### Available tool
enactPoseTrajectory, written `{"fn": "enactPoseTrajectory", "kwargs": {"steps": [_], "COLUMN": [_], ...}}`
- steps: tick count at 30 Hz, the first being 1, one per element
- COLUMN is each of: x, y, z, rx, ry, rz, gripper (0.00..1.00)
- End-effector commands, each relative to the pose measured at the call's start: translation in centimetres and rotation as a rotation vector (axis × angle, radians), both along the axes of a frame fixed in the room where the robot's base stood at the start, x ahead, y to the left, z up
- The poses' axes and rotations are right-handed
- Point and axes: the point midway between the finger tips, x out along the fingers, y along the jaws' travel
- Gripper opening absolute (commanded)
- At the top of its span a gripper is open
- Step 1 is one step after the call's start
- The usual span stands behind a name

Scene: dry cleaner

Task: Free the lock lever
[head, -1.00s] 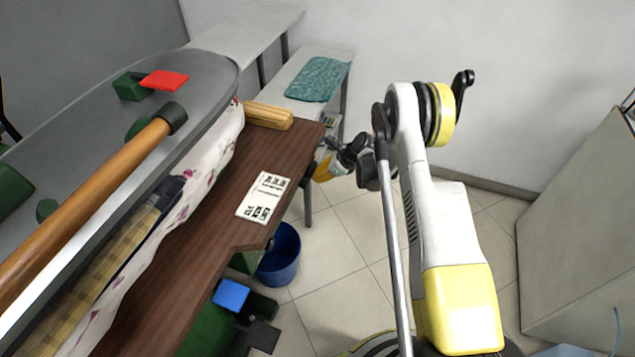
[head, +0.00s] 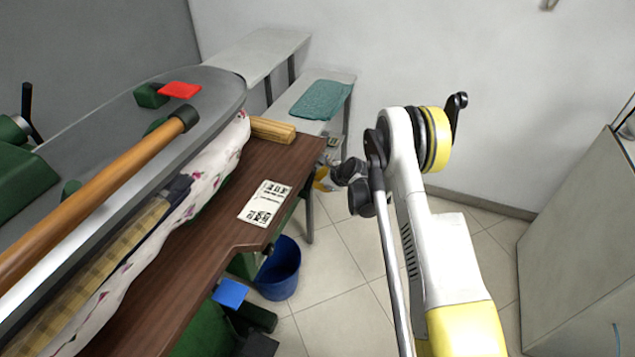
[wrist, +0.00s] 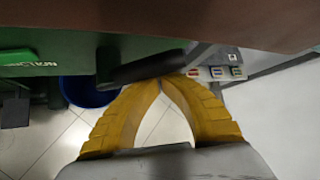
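A dark bar-shaped lever (wrist: 148,68) shows in the wrist view under the brown table's edge, beside the green machine body (wrist: 50,58). It seems to be the lock lever; no label on it can be read. My gripper (wrist: 158,84) has two yellow fingers with their tips together, at the near side of the lever's right part. The tips look close to or against it; I cannot tell whether they touch. Nothing shows between them. In the head view my gripper (head: 321,182) is mostly hidden behind the tabletop's right edge and my wrist.
The brown tabletop (head: 215,250) overhangs the lever, with a printed sheet (head: 265,202) on it. A blue bucket (head: 279,270) stands on the floor below. A grey bench with a teal cloth (head: 320,100) is behind. The floor to the right is open, up to a grey cabinet (head: 580,230).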

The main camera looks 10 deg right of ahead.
Motion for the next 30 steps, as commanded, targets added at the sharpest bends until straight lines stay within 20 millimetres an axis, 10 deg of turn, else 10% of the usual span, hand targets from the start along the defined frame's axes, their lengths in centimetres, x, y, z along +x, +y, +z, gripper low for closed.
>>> {"fn": "enactPoseTrajectory", "kwargs": {"steps": [18,26,30], "x": [0.0,0.8,-2.0], "y": [0.1,-1.8,-2.6], "z": [0.0,-3.0,-0.3], "rx": [0.002,0.0,0.002], "ry": [0.0,0.001,0.001], "rz": [0.001,0.002,0.003], "gripper": [0.0,0.0,0.0]}}
